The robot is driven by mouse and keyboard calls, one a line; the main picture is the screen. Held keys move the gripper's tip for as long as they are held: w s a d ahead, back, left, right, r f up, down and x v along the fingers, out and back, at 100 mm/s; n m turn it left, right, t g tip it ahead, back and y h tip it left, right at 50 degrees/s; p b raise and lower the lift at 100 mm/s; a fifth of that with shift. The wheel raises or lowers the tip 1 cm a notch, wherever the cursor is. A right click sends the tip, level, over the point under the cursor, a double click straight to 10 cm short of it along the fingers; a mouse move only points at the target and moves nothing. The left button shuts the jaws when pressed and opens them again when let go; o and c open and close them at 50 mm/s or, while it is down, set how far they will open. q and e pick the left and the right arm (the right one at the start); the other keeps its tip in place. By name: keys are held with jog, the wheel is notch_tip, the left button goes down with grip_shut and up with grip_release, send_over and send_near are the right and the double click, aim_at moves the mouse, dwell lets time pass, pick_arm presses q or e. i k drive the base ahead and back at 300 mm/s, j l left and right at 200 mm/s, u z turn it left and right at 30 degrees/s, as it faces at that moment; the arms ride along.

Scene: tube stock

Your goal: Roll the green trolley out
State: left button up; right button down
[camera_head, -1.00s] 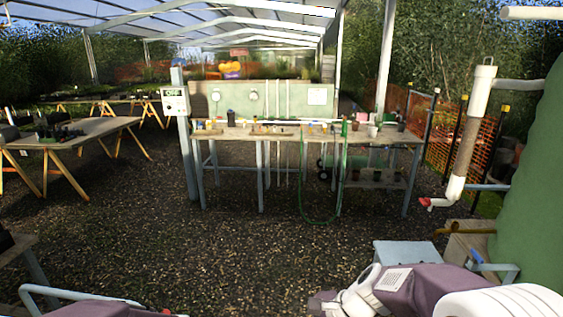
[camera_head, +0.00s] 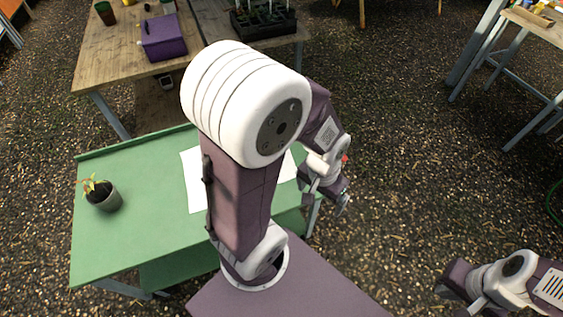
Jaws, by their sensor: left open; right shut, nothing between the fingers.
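A green table-like stand (camera_head: 150,237) is at the left, with a green lower shelf (camera_head: 180,272) under its top. No wheels show on it, so I cannot tell if it is the trolley. My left arm crosses in front of its right part. My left gripper (camera_head: 328,203) is open and empty, just past the stand's right edge, above the gravel. My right gripper (camera_head: 450,292) is at the bottom right, well away from the stand, shut with nothing seen in it.
A potted seedling (camera_head: 102,197) and a white sheet (camera_head: 192,180) lie on the green top. A wooden table (camera_head: 115,58) behind it carries a purple box (camera_head: 163,38) and a black seedling tray (camera_head: 263,22). A workbench (camera_head: 535,25) is top right. The gravel between is free.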

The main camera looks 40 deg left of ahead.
aim_at(154, 230)
jog(key=i+l+u, duration=0.2)
jog(key=u, duration=0.25)
jog(key=i+l+u, duration=0.15)
jog(key=l+u, duration=0.3)
jog(key=i+l+u, duration=0.15)
jog(key=l+u, duration=1.45)
jog(key=u, duration=0.15)
jog(key=i+u, duration=0.25)
jog(key=i, duration=0.65)
